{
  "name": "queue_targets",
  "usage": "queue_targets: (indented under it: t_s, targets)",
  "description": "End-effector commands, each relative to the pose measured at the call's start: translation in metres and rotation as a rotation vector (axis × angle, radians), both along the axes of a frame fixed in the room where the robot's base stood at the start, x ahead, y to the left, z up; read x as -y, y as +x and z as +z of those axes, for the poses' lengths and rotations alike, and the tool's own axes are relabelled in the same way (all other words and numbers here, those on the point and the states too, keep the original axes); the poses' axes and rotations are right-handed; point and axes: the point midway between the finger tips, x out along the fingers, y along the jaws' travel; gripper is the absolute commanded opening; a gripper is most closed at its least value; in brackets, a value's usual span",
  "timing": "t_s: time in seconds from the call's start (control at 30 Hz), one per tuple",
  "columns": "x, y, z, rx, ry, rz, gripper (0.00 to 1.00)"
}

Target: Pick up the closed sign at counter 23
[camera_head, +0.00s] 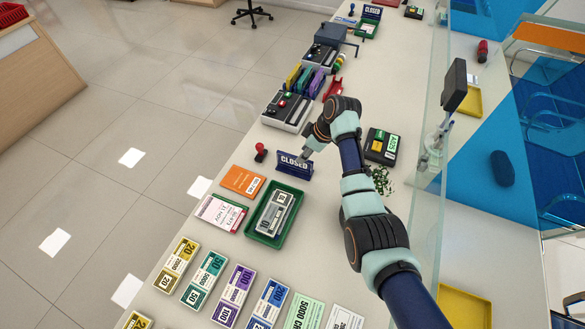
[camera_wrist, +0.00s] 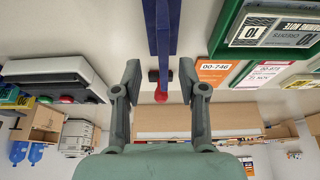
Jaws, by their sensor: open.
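The closed sign (camera_head: 293,164) is a dark blue plate with white "CLOSED" lettering. It stands upright on the counter (camera_head: 200,224) behind the green tray. In the wrist view the sign (camera_wrist: 161,30) is seen nearly edge-on as a blue strip at top centre. My gripper (camera_head: 307,154) is at the sign's upper right in the head view, very close to it. In the wrist view my gripper (camera_wrist: 160,68) is open, one finger on each side of the strip's line. I cannot tell whether the fingers touch the sign.
A red-knobbed stamp (camera_head: 260,152) stands just left of the sign. The green tray (camera_head: 250,225) holds banknote bundles; orange (camera_head: 242,181) and pink-white cards lie left of it. A card terminal (camera_head: 381,146) stands to the right. A glass screen edges the counter.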

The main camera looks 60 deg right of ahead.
Motion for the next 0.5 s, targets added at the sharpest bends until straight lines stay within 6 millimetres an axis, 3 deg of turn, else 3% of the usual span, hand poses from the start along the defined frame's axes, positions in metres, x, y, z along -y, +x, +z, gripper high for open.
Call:
queue_targets:
  t_s: [0.1,0.27,0.5]
  targets:
    - [-0.001,0.006,-0.017,-0.002,0.003,0.001,0.42]
    - [-0.002,0.01,-0.023,-0.001,0.001,0.002,0.42]
    - [-0.006,0.028,-0.061,-0.001,0.003,0.001,0.42]
